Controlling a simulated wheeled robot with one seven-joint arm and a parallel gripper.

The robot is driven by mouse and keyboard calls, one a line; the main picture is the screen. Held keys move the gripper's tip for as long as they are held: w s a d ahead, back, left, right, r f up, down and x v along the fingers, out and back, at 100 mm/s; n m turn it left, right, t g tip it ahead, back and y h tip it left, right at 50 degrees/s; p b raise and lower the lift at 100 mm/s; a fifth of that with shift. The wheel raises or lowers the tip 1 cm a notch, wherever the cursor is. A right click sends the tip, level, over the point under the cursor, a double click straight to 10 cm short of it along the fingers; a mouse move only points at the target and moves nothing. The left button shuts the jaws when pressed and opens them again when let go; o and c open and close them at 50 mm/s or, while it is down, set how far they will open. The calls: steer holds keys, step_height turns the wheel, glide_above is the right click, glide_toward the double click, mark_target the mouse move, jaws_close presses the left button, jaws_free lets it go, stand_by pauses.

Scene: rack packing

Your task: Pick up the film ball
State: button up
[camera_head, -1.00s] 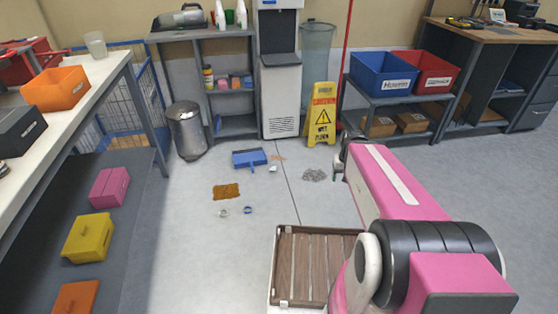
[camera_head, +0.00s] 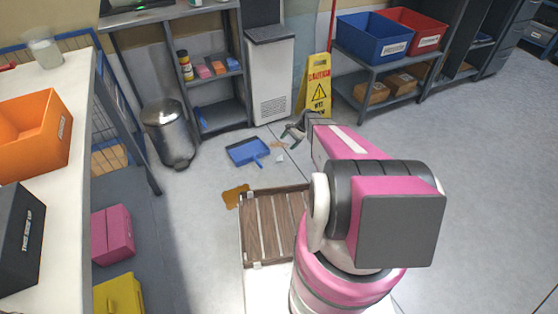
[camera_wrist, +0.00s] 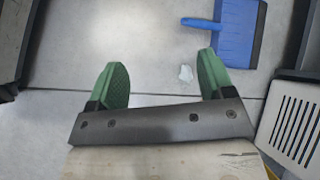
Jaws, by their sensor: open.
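The film ball is a small, pale, crumpled lump on the grey floor. In the head view the film ball (camera_head: 280,158) lies just right of the blue dustpan's handle. In the wrist view the film ball (camera_wrist: 186,73) lies between the two green fingers, nearer the right one, with floor visible around it. My gripper (camera_wrist: 160,64) is open and empty. In the head view my gripper (camera_head: 293,131) appears above the floor just beyond the ball; its exact height is hard to tell.
A blue dustpan (camera_head: 248,151) lies left of the ball. A yellow wet-floor sign (camera_head: 318,90), a white cabinet (camera_head: 270,85) and a metal bin (camera_head: 168,135) stand behind. Open floor lies to the right.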

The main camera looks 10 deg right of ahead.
mark_target(281, 158)
steer(key=w+d+f+m+t+y, duration=0.1)
steer(key=w+d+f+m, duration=0.1)
steer(key=w+f, duration=0.2)
steer(key=w+d+f+m+y, duration=0.2)
steer(key=w+d+f+m, duration=0.1)
steer(key=f, duration=0.8)
steer(key=w+d+f+m+t+y, duration=0.1)
steer(key=w+d+f+m+y, duration=0.1)
steer(key=w+f, duration=0.3)
steer(key=shift+w+d+f+m+t, duration=0.15)
steer(key=shift+f+m, duration=0.1)
steer(key=shift+f, duration=0.4)
steer(key=shift+w+d+f+m+t, duration=0.15)
steer(key=shift+f+m, duration=0.1)
steer(key=shift+f, duration=0.4)
steer(key=shift+a+f+y, duration=0.1)
steer(key=shift+f+y, duration=0.1)
steer(key=shift+y, duration=0.1)
steer(key=x, duration=1)
steer(key=shift+a+f, duration=0.1)
steer(key=shift+f, duration=0.2)
steer(key=c, duration=0.9)
